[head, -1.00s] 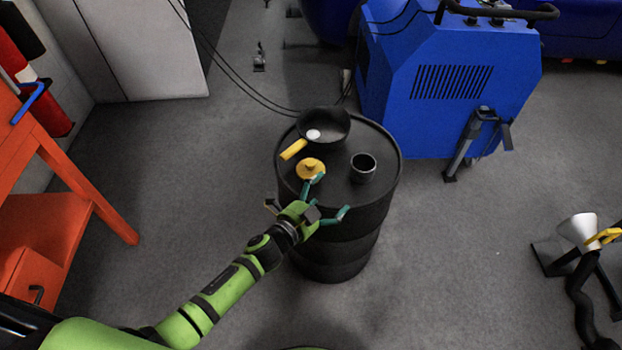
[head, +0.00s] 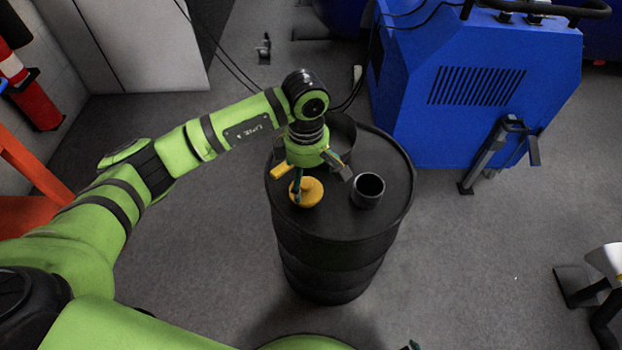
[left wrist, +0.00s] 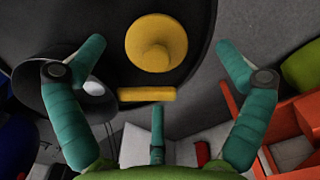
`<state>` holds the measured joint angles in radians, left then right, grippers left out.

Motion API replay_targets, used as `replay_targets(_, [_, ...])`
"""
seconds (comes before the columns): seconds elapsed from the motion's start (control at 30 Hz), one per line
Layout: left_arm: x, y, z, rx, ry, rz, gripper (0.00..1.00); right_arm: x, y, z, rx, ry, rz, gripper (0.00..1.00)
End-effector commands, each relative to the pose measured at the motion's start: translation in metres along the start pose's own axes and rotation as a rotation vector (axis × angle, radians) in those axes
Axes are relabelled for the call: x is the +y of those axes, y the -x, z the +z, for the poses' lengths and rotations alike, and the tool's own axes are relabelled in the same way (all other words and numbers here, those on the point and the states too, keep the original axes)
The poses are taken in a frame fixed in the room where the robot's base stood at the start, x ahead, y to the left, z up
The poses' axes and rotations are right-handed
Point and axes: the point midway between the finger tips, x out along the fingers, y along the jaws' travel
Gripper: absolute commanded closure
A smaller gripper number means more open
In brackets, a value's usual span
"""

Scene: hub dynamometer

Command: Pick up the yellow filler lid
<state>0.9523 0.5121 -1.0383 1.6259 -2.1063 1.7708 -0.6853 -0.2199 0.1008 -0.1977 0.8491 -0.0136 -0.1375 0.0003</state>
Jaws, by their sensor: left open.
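The yellow filler lid (head: 309,193) is a round disc with a raised knob. It lies on top of the black drum (head: 330,222), partly covered by a finger of my left gripper (head: 314,184) in the head view. The gripper points down just above the lid, with its fingers spread. In the left wrist view the lid (left wrist: 156,40) lies between the two side fingers of the open gripper (left wrist: 158,62), towards the top of the picture. I see nothing held. Whether any finger touches the lid, I cannot tell.
A dark open cup (head: 368,190) stands on the drum right of the lid. A black bowl (head: 343,135) sits behind, mostly hidden by my arm. A yellow bar (left wrist: 146,94) lies beside the bowl. A blue machine (head: 475,90) stands behind right; grey floor surrounds the drum.

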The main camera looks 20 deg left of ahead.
Motion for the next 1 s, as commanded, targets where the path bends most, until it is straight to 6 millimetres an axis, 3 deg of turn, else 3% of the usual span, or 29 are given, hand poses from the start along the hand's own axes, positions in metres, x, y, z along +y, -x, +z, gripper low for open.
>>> replay_targets(0.27, [-0.001,-0.025,0.0,-0.004,0.003,-0.006,0.0,0.0,0.001,0.001,0.001,0.0,0.0,0.43])
replay_targets(0.53, [0.002,-0.064,-0.004,-0.005,0.004,-0.005,0.0,0.0,0.0,0.0,0.006,0.001,0.0,0.43])
replay_targets(0.87, [0.002,-0.072,-0.004,-0.005,0.002,-0.003,0.0,0.0,0.0,0.0,0.002,0.0,0.0,0.43])
replay_targets(1.0, [0.002,-0.071,-0.004,-0.005,0.002,-0.003,0.51,0.001,0.0,0.0,0.002,0.0,0.0,0.43])
